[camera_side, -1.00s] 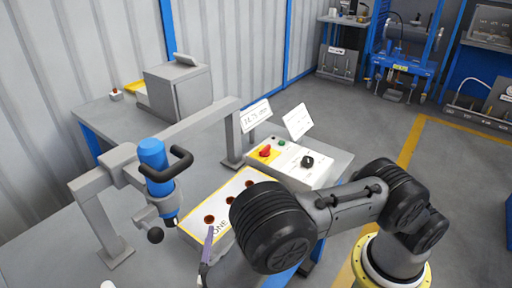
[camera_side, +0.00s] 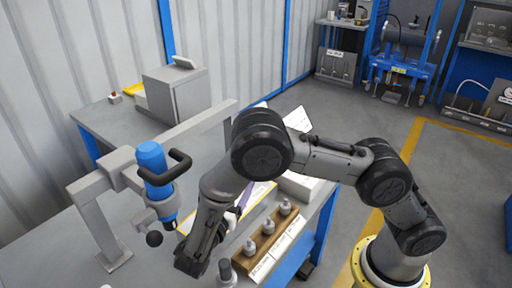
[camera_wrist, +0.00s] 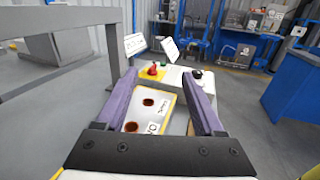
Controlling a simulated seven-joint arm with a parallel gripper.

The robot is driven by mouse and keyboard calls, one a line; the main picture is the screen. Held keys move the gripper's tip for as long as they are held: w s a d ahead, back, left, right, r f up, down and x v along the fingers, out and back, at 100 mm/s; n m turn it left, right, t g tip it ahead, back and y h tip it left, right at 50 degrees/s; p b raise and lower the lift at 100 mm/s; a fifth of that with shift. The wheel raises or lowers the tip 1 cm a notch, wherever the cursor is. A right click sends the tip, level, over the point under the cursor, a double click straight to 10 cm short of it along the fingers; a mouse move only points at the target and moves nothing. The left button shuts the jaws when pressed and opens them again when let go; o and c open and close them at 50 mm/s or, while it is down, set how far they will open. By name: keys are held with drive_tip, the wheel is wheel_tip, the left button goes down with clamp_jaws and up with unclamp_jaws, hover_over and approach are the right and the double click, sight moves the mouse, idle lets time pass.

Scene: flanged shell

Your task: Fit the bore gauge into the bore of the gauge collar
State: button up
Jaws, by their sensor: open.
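My gripper (camera_side: 243,196) is open, its two purple fingers pointing away over the bench. In the wrist view my gripper (camera_wrist: 159,75) has nothing between its fingers; beyond and below them is a white, yellow-edged panel (camera_wrist: 165,105) with brown round holes. Several grey knobbed gauges (camera_side: 268,226) stand upright in a wooden rack (camera_side: 262,250) with white labels, right of my gripper. A grey cylinder with a dark top (camera_side: 226,270) stands in front of the rack. I cannot tell which piece is the bore gauge, nor pick out the gauge collar.
A blue tool (camera_side: 154,165) with a dark handle hangs on a grey frame (camera_side: 92,205) left of my arm. A control box (camera_wrist: 185,80) with red and black knobs stands beyond the panel. A grey cabinet (camera_side: 175,92) is at the back.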

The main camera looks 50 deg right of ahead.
drive_tip(key=w+d+m+g, duration=0.2)
drive_tip(key=w+d+g, duration=0.2)
drive_tip(key=d, duration=1.1)
drive_tip(key=shift+w+r+m+h, duration=0.4)
drive_tip(key=shift+w+r, duration=0.05)
drive_tip(key=shift+w, duration=0.1)
